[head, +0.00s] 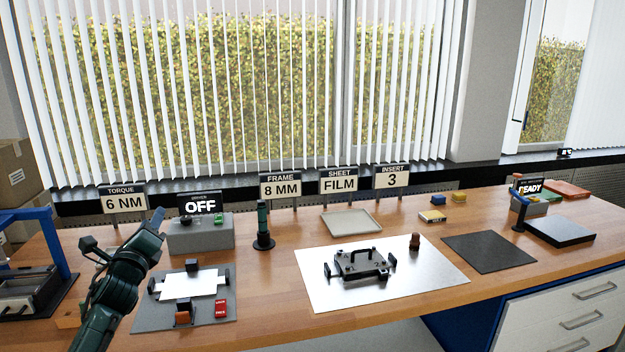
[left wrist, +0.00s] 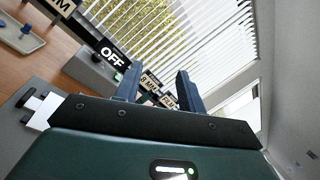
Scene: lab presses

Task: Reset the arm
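My left arm comes in from the lower left in the head view. Its dark green gripper (head: 155,218) is raised above the left part of the bench, left of the grey box with the OFF display (head: 201,207). In the left wrist view the two fingers of my left gripper (left wrist: 157,88) stand apart with nothing between them, so it is open and empty. My right arm and right gripper are not in view.
Below and right of my left gripper lies a grey plate (head: 222,280) with a white sheet (head: 190,284). A dark screwdriver-like tool (head: 263,222) stands behind. A white mat (head: 420,283) bears a metal fixture (head: 360,264). A blue-framed press (head: 60,250) is at far left.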

